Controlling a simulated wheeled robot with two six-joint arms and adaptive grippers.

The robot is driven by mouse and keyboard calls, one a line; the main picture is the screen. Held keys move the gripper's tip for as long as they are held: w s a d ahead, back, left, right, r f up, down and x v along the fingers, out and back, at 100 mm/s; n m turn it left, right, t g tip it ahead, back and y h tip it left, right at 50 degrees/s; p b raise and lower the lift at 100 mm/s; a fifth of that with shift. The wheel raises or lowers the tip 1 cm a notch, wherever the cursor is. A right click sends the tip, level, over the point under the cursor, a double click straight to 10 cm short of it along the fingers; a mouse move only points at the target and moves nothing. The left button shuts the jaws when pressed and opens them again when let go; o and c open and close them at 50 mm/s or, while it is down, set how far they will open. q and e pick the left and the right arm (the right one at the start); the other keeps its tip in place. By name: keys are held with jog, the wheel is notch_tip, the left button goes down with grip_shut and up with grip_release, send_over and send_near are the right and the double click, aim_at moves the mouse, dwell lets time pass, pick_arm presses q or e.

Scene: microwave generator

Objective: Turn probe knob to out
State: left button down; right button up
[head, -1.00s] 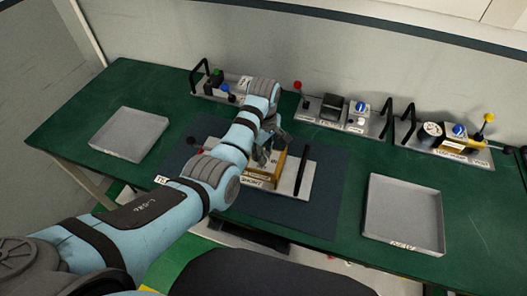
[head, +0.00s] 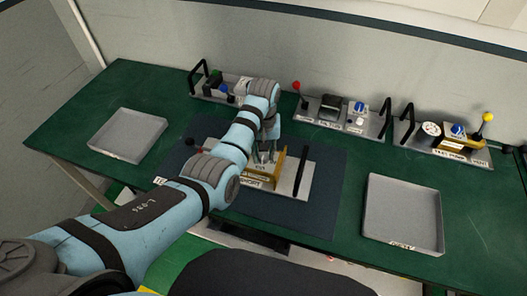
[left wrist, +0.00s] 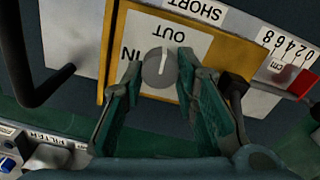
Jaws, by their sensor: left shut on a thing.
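The probe knob (left wrist: 158,70) is a round grey knob with a white pointer line, on a white plate marked IN and OUT, upside down in the left wrist view. Its line points up in the picture, toward the OUT mark (left wrist: 169,31). The plate sits on a yellow panel (left wrist: 222,60) of a grey module (head: 290,185) on the dark mat. My left gripper (head: 266,158) reaches down over the yellow part; in the left wrist view its fingers (left wrist: 159,68) are on both sides of the knob, shut on it. My arm hides part of the module. My right gripper is out of view.
A black handle (head: 301,172) stands on the module's right side. Grey trays lie left (head: 128,136) and right (head: 403,235). Along the wall stand the filter unit (head: 345,117) and a unit with a yellow-knobbed lever (head: 488,118). A red slider (left wrist: 303,83) sits by a cm scale.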

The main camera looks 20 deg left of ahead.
aim_at(264, 154)
pick_arm(q)
jog(key=shift+m, duration=0.5)
jog(key=c, duration=1.2)
grip_release()
jog(key=shift+c, duration=0.2)
jog(key=shift+r, duration=0.1)
notch_tip(264, 154, up, 7)
jog(key=shift+r, duration=0.15)
